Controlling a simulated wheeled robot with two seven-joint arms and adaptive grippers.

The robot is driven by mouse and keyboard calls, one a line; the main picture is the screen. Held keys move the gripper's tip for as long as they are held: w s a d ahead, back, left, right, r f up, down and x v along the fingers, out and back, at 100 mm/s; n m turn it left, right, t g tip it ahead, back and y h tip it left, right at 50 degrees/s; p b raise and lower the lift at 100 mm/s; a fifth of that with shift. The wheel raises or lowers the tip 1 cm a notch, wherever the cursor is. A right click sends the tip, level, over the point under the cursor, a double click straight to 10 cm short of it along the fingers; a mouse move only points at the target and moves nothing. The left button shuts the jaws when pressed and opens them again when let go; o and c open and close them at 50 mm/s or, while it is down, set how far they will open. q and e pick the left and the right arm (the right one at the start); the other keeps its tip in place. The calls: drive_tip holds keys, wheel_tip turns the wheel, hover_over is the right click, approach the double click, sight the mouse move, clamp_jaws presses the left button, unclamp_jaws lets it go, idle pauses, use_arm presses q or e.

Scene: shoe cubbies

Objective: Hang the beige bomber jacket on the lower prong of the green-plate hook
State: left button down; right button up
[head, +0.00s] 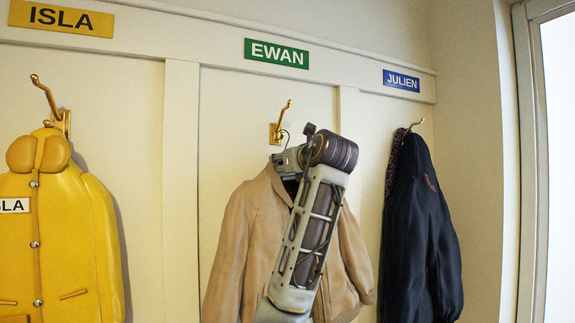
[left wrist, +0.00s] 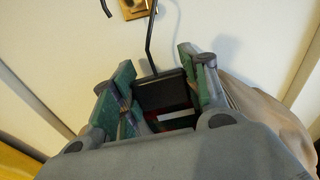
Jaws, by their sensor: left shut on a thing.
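The green EWAN plate (head: 277,53) is on the wall above a brass hook (head: 277,131). The hook's upper prong shows; its lower prong is hard to make out behind my gripper. The beige bomber jacket (head: 236,245) hangs upright just below the hook. My left gripper (head: 285,160) is shut at its collar, on the dark hanger neck block (left wrist: 160,92). In the left wrist view the black wire hanger hook rises from the block, its bend out of frame, and the brass backplate (left wrist: 136,8) shows between its two sides. I cannot tell whether the wire rests on a prong.
A yellow jacket (head: 60,225) hangs at left under the yellow ISLA plate (head: 61,17). A dark navy jacket (head: 422,235) hangs at right under the blue JULIEN plate (head: 401,80). Bare panel lies between the yellow and beige jackets. A door frame (head: 530,160) stands far right.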

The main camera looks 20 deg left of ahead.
use_arm(q)
drive_tip(key=shift+w+a, duration=0.2)
drive_tip(key=shift+a, duration=0.1)
drive_tip(key=shift+w+a+f, duration=0.3)
drive_tip(key=shift+f, duration=0.25)
idle(0.4)
drive_tip(key=c, duration=0.7)
unclamp_jaws()
drive_tip(key=v, duration=1.2)
drive_tip(key=shift+f, duration=0.1)
drive_tip(key=shift+d, duration=0.1)
